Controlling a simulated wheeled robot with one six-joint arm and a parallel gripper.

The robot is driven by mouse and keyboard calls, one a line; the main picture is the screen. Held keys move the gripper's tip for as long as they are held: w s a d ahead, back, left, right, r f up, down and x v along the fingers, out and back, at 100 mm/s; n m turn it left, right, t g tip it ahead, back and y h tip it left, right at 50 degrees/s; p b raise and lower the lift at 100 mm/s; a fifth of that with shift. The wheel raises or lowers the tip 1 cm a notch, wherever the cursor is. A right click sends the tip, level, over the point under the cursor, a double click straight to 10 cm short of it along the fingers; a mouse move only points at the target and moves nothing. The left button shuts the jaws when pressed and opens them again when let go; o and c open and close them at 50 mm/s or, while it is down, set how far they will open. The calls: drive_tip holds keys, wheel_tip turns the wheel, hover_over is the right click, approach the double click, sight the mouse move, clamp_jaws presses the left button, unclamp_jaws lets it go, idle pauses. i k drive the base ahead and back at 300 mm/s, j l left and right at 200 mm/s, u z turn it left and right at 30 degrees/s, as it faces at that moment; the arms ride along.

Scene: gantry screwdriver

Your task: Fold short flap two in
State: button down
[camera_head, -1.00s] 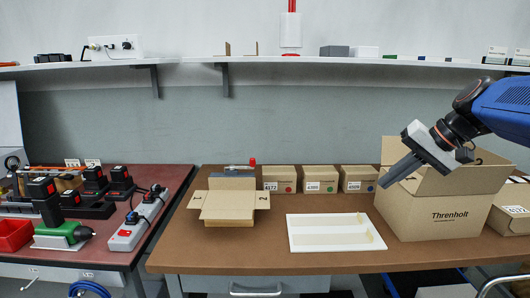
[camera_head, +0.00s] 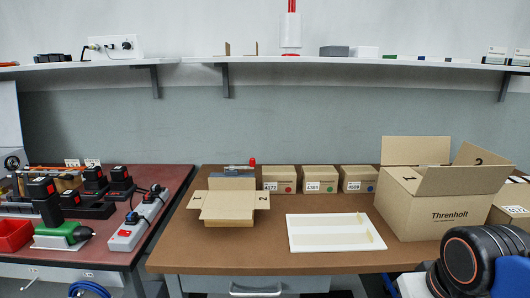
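The large Threnholt carton (camera_head: 425,215) stands at the right of the brown table. Its flap marked 2 (camera_head: 478,158) stands up at the right end. Its flap marked 1 (camera_head: 397,173) appears to lie folded inward at the left end. The back long flap (camera_head: 415,149) stands upright, and the front long flap (camera_head: 463,180) sticks up and outward. A smaller carton (camera_head: 229,208) at the left of the table also has flaps marked 1 (camera_head: 198,199) and 2 (camera_head: 262,200), both spread outward. My gripper is out of view; only part of my arm shows at bottom right.
A white tray (camera_head: 300,243) lies between the cartons. Several small labelled boxes (camera_head: 319,179) line the table's back. Another carton (camera_head: 512,212) stands right of the Threnholt carton. A red bench (camera_head: 110,256) with tools is at left. The table front is clear.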

sight(469, 155)
drive_tip(key=i+l+z, duration=0.15)
drive_tip(key=z, duration=0.35)
drive_tip(key=i+z, duration=0.2)
drive_tip(key=z, duration=0.3)
